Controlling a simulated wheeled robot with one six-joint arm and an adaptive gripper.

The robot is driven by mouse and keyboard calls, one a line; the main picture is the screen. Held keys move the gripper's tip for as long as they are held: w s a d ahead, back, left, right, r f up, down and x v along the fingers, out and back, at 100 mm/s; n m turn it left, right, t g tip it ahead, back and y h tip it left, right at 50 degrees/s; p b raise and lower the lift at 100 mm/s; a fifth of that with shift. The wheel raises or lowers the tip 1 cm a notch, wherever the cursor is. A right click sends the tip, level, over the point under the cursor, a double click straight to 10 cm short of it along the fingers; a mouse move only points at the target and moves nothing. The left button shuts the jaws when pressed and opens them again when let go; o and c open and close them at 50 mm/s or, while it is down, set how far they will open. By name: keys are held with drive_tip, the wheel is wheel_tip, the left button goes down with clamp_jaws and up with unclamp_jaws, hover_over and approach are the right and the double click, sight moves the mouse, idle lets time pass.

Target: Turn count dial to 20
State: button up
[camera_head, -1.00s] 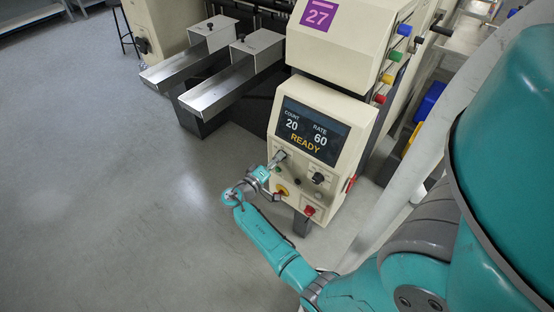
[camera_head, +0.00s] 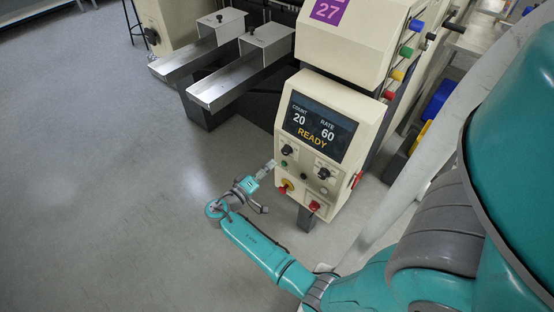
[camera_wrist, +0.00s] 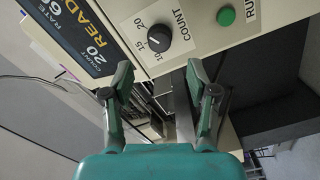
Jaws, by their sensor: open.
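The count dial (camera_wrist: 158,38) is a black knob on the cream control panel (camera_head: 305,190), with marks 10, 15 and 20 in the wrist view. It also shows in the head view (camera_head: 288,150), below the screen. The screen (camera_head: 317,128) reads COUNT 20, RATE 60, READY. My gripper (camera_wrist: 160,75) is open and empty, its two fingers apart, a gap short of the panel. In the head view my gripper (camera_head: 269,166) hangs below and left of the dial, not touching it. The dial's exact pointer setting is hard to read.
The rate dial (camera_head: 323,174) sits right of the count dial. A green RUN button (camera_wrist: 226,16), a red-on-yellow button (camera_head: 286,187) and a red knob (camera_head: 314,206) are on the panel. Metal chutes (camera_head: 240,82) stand left of it. Open floor lies at left.

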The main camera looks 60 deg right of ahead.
drive_tip(key=shift+v, duration=1.7)
